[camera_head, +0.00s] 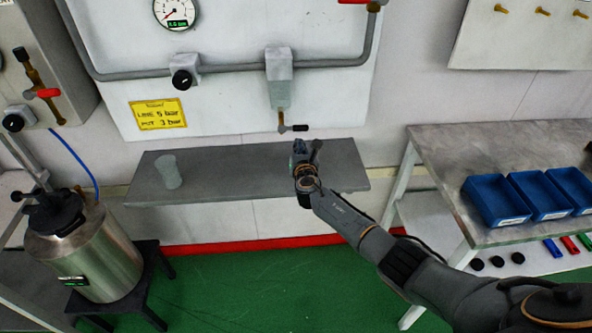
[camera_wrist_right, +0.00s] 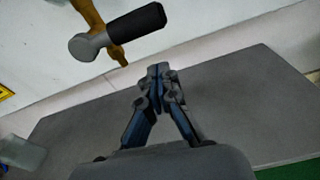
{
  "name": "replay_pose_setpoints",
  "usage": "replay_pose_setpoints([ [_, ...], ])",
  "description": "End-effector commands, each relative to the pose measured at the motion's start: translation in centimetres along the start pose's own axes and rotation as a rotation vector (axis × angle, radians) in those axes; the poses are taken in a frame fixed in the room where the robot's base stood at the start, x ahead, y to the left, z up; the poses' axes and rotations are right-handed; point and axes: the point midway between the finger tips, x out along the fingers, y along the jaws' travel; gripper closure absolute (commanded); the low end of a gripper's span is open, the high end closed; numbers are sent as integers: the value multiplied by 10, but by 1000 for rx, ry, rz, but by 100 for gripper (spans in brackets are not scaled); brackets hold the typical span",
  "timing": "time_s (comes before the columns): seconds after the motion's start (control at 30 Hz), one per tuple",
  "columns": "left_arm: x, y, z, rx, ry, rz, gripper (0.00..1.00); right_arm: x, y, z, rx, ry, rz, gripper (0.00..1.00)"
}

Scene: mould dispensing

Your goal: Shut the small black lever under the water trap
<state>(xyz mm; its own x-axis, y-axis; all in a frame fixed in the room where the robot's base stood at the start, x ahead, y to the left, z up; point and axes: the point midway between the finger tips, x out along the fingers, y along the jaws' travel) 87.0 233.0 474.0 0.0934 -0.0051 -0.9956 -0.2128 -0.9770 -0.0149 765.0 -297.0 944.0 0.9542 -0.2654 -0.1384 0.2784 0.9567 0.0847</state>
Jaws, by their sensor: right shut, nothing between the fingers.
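The water trap (camera_head: 280,78) is a grey body on the white wall panel, with a brass drain stem below it. The small black lever (camera_head: 299,128) sticks out to the right from the stem under the trap. In the right wrist view the lever (camera_wrist_right: 137,24) is a black sleeve on a grey hub beside the brass stem (camera_wrist_right: 92,18). My right gripper (camera_head: 307,146) is just below the lever in the head view, over the grey shelf. In the wrist view its fingertips (camera_wrist_right: 158,72) are together, empty and apart from the lever. My left gripper is not in view.
A grey shelf (camera_head: 225,180) lies below the panel, with a translucent cup (camera_head: 168,171) at its left. A steel pot (camera_head: 85,255) stands on a black stool at left. A metal table (camera_head: 440,150) with blue bins (camera_head: 497,199) is at right. The space around the lever is clear.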

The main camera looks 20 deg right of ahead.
Motion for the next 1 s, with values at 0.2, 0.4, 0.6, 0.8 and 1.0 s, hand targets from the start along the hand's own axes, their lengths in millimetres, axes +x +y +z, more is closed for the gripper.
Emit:
replay_pose_setpoints([
  [0.2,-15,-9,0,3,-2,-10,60,-38,0,1,0,2,2,100],
  [0.4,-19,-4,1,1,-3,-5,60,-71,1,0,0,2,2,100],
  [0.6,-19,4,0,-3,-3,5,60,-93,2,0,0,2,1,100],
  [0.8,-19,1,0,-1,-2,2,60,-101,2,0,0,2,1,100],
  [1.0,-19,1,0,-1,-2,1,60,-101,2,0,0,2,1,100],
])
